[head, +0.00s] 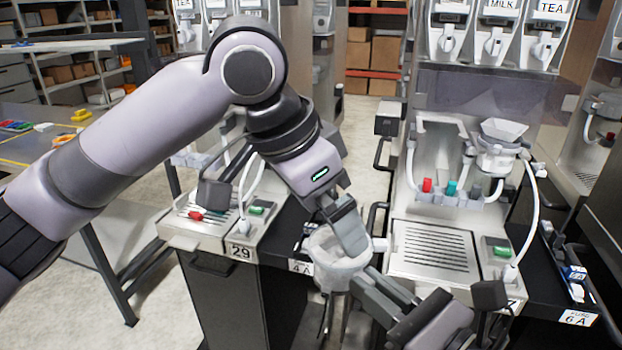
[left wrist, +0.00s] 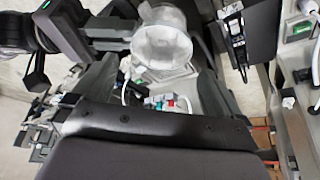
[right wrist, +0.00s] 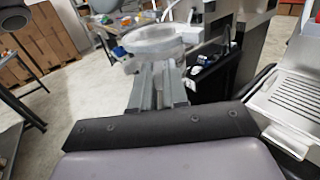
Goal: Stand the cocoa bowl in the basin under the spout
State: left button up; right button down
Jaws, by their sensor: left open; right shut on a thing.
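The cocoa bowl (head: 338,268), whitish and translucent, is held in the air in front of the dispenser row. My right gripper (head: 372,285) comes from the lower right and is shut on the bowl's side; the right wrist view shows the bowl (right wrist: 155,42) at its close-set fingertips. My left gripper (head: 347,225) reaches down at the bowl from above. In the left wrist view its fingers are spread to either side of the bowl (left wrist: 162,45); I cannot tell whether they touch it. A slotted basin (head: 435,245) lies to the right, under the dispenser's spout area.
A funnel-like cup (head: 500,140) and coloured knobs (head: 450,188) sit above the basin. A black side shelf (head: 575,285) is at right. The basin's grille is clear.

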aim_at(338, 256)
pick_arm(q)
jog(key=shift+x, duration=2.6)
jog(key=c, duration=0.9)
pick_arm(e)
jog(key=c, duration=1.1)
grip_release()
jog(key=shift+o, duration=0.2)
jog(key=shift+f, duration=0.1)
